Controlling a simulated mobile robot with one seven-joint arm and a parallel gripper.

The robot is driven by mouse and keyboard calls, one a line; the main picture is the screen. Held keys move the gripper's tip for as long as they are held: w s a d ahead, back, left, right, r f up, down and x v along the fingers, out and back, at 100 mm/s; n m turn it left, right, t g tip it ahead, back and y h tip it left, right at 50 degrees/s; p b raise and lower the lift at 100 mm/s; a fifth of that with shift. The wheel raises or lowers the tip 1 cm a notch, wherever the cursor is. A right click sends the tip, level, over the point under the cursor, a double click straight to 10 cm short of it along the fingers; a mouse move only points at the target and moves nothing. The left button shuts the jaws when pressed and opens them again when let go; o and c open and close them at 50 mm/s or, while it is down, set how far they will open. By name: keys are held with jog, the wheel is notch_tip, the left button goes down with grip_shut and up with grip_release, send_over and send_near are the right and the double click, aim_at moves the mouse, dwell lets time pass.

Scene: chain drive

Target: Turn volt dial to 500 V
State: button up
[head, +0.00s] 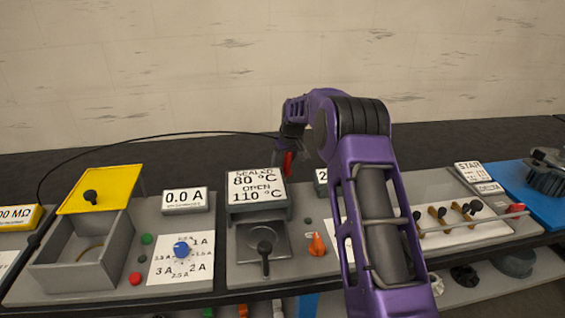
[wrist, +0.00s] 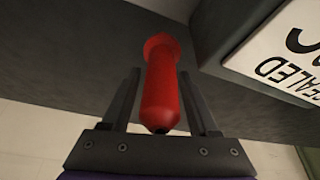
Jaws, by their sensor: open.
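No dial marked in volts can be made out in either view. The yellow meter (head: 20,217) reading "00 MΩ" is cut off by the left edge of the head view, with part of a white card (head: 6,262) below it. My gripper (head: 287,152) is behind the "SEALED 80 °C / OPEN 110 °C" sign. In the wrist view a red handle (wrist: 161,88) lies between my gripper's open fingers (wrist: 160,95); I cannot tell whether they touch it. The red handle also shows in the head view (head: 288,164).
A blue knob (head: 181,250) sits on a card marked in amperes. A grey box (head: 80,250) has a raised yellow lid (head: 98,190). The temperature sign (head: 256,186) stands close to my gripper. My arm hides the bench's middle right.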

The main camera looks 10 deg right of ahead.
jog(key=v, duration=1.2)
jog(key=shift+r, duration=0.2)
